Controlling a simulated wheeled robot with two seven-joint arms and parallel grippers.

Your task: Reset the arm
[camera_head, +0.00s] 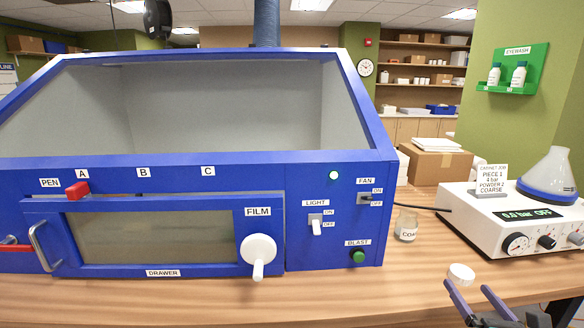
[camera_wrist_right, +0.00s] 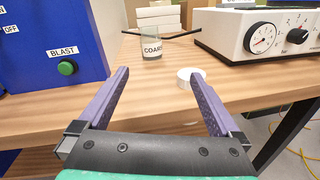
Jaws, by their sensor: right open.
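My right gripper (camera_head: 481,297) is at the bottom right of the head view, near the table's front edge. Its two purple fingers are apart and empty in the right wrist view (camera_wrist_right: 160,82). A white round lid (camera_head: 461,274) lies on the table just beyond the fingertips; it also shows in the right wrist view (camera_wrist_right: 187,77) near the right finger. A glass jar labelled COARSE in part (camera_head: 406,226) stands upright and uncapped further back, and it shows in the right wrist view (camera_wrist_right: 152,45) too. My left gripper is not seen.
The blue cabinet (camera_head: 330,260) fills the left and middle, with a drawer, switches and a green BLAST button (camera_head: 358,257). A white control unit (camera_head: 510,225) with a flask (camera_head: 549,176) stands right. A cardboard box (camera_head: 437,165) is behind. The wooden table (camera_head: 400,285) is clear in front.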

